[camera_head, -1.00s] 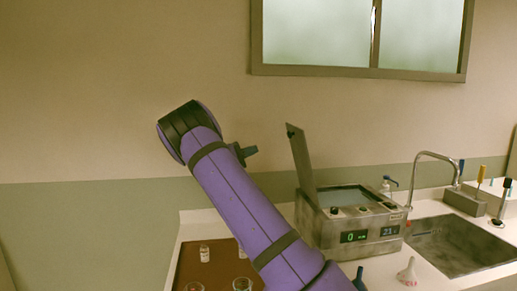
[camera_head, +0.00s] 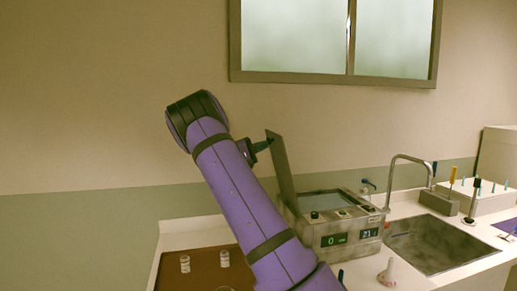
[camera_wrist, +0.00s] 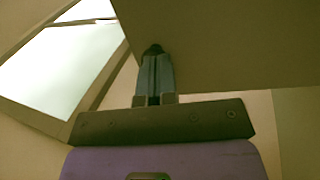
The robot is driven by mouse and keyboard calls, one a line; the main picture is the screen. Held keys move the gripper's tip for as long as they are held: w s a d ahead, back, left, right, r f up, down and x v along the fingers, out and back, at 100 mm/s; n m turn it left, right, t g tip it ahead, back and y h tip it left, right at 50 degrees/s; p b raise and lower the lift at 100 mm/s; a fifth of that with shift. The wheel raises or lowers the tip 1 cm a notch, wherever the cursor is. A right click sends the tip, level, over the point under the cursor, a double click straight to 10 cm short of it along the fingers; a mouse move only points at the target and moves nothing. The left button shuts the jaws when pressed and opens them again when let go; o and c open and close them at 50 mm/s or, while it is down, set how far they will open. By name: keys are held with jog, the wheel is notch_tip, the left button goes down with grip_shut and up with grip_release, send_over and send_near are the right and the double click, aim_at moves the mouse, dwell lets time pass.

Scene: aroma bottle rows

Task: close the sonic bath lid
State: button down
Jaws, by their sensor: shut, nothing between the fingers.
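In the wrist view the shut fingers (camera_wrist: 154,52) point at a broad brown panel, which appears to be the lid (camera_wrist: 220,45). I cannot tell whether the tips touch it.
A sink (camera_head: 440,243) with a tap (camera_head: 397,160) lies right of the bath. A brown tray (camera_head: 195,268) with small glass vessels lies on the counter at the left, partly behind my arm.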

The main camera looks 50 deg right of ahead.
jog(key=s+d+t+y, duration=0.3)
jog(key=s+d+y, duration=0.3)
jog(key=d, duration=0.5)
jog(key=s+d+t+y, duration=0.25)
jog(key=s+d, duration=0.45)
jog(key=d, duration=0.4)
jog(key=s+d+f+t+y, duration=0.1)
jog(key=s+d+f+y, duration=0.1)
jog(key=f, duration=0.4)
jog(key=s+d+f+t+y, duration=0.2)
jog(key=s+d+f+y, duration=0.1)
jog(key=d+f, duration=0.3)
jog(key=s+d+f+t+y, duration=0.2)
jog(key=f+y, duration=0.3)
jog(key=f, duration=0.3)
jog(key=shift+s+d, duration=0.2)
jog(key=shift+d, duration=0.25)
jog(key=shift+s+d, duration=0.2)
jog(key=shift+d, duration=0.25)
jog(key=shift+f+t, duration=0.2)
jog(key=shift+t, duration=0.05)
